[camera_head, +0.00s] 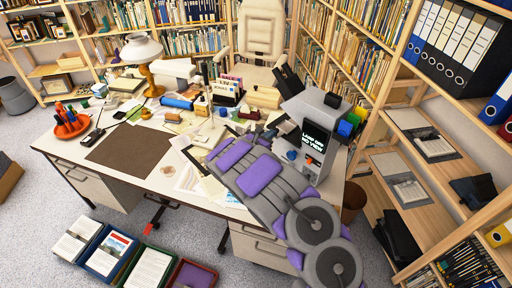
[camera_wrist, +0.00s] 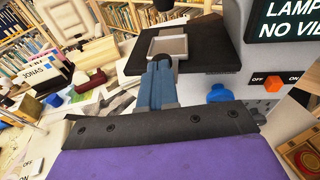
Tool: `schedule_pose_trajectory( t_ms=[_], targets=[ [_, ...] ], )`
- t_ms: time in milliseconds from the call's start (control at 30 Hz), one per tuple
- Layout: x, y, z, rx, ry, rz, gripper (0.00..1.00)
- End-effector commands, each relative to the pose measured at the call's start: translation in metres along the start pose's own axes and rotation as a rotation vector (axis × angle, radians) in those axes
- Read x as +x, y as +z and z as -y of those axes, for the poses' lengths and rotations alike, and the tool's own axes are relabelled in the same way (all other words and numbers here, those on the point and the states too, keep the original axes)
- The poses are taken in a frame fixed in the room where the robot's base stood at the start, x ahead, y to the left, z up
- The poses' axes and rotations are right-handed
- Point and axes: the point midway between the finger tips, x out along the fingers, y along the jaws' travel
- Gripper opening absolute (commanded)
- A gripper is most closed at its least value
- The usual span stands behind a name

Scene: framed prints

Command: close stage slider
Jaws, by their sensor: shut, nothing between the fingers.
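A grey machine (camera_head: 321,112) with a lit screen stands at the right end of the desk. In the wrist view, a dark flat plate (camera_wrist: 205,60), apparently its stage, sits left of the machine's body, with a light square frame (camera_wrist: 181,46) on it. My gripper (camera_wrist: 161,62) is shut and empty. Its blue-grey fingers reach to the near edge of the plate, close to the frame; I cannot tell if they touch. In the head view my arm hides the fingers. The plate's sliding mount is not clearly visible.
A blue knob (camera_wrist: 220,93) and an orange switch (camera_wrist: 273,84) marked OFF and ON are right of my fingers. Papers, a card box (camera_head: 227,92) and a desk lamp (camera_head: 144,60) occupy the desk (camera_head: 55,142). Shelves (camera_head: 400,165) stand close on the right.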

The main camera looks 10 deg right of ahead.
Motion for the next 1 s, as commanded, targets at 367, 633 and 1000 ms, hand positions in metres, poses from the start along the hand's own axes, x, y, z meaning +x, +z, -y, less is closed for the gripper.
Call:
schedule_pose_trajectory(
  t_ms=[367, 633, 1000],
  targets=[
    [0.034, 0.006, 0.005, -0.001, 0.000, 0.002, 0.00],
    [0.038, 0.008, 0.008, 0.002, -0.001, 0.000, 0.00],
    [-0.003, 0.009, 0.002, -0.005, 0.001, 0.005, 0.00]
  ],
)
